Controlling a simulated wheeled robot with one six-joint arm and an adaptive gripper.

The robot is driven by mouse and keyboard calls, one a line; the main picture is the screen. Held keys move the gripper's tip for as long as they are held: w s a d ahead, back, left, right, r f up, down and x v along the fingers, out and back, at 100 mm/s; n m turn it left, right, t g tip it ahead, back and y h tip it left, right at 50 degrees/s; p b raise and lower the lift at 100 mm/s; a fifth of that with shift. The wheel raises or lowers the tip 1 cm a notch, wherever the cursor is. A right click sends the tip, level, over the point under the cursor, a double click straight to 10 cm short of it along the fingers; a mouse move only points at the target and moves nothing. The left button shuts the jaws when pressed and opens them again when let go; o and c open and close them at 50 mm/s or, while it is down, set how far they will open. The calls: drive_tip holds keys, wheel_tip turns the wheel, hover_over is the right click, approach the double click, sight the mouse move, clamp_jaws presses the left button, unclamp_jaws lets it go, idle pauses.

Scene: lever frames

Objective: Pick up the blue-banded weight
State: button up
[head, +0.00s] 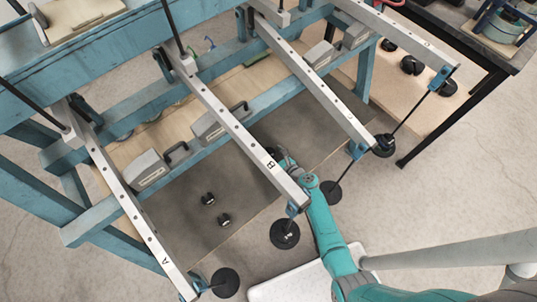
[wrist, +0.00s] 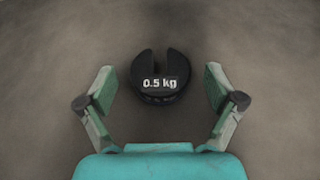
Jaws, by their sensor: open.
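In the wrist view a black slotted weight (wrist: 158,82) marked "0.5 kg" lies on a grey-brown surface, its slot facing away from me. No blue band shows on it. My gripper (wrist: 159,76) is open, one finger on each side of the weight, with gaps on both sides. In the head view my gripper (head: 283,156) is low beside the lever marked B, which partly covers it; the weight there is hidden. Two small dark weights (head: 208,198) (head: 224,219) lie on the grey mat to the left. No blue band can be made out on any weight.
Lever B (head: 240,135) passes over my gripper; levers A (head: 125,195) and another (head: 320,85) flank it. Round black hanger plates (head: 285,233) (head: 331,192) hang near my arm. Several dark weights (head: 411,65) sit on a wooden board at right. The mat (head: 190,235) is otherwise fairly clear.

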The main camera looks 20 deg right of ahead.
drive_tip(key=shift+x, duration=0.8)
drive_tip(key=c, duration=1.5)
drive_tip(key=shift+o, duration=0.2)
wheel_tip(320, 180, up, 13)
